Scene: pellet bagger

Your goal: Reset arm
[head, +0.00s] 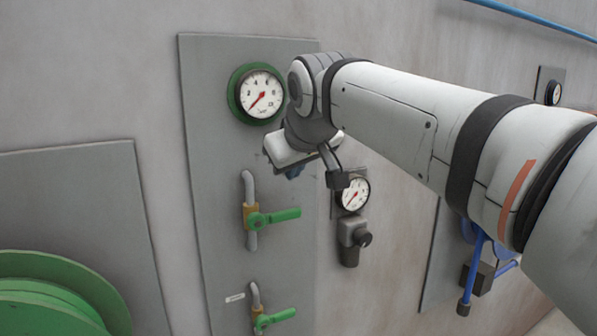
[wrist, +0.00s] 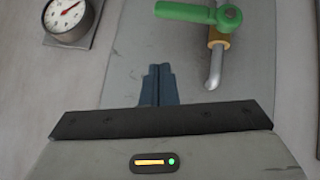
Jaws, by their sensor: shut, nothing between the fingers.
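My arm reaches in from the right of the head view, and its wrist hangs in front of the grey wall panel (head: 205,150). My gripper (head: 294,172) is small and partly hidden below the wrist in that view. In the wrist view my gripper (wrist: 158,84) shows its two blue fingers side by side, closed together with nothing between them. A valve with a green handle (head: 280,215) is left of and below the gripper in the head view. The green handle (wrist: 185,12) also shows at the top of the wrist view, apart from the fingers.
A green-rimmed gauge (head: 241,98) sits on the panel left of my wrist. A smaller gauge (head: 353,195) with a dark knob (head: 363,239) is below my arm. A second green valve handle (head: 277,317) is lower down. A green round object (head: 55,290) stands at lower left.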

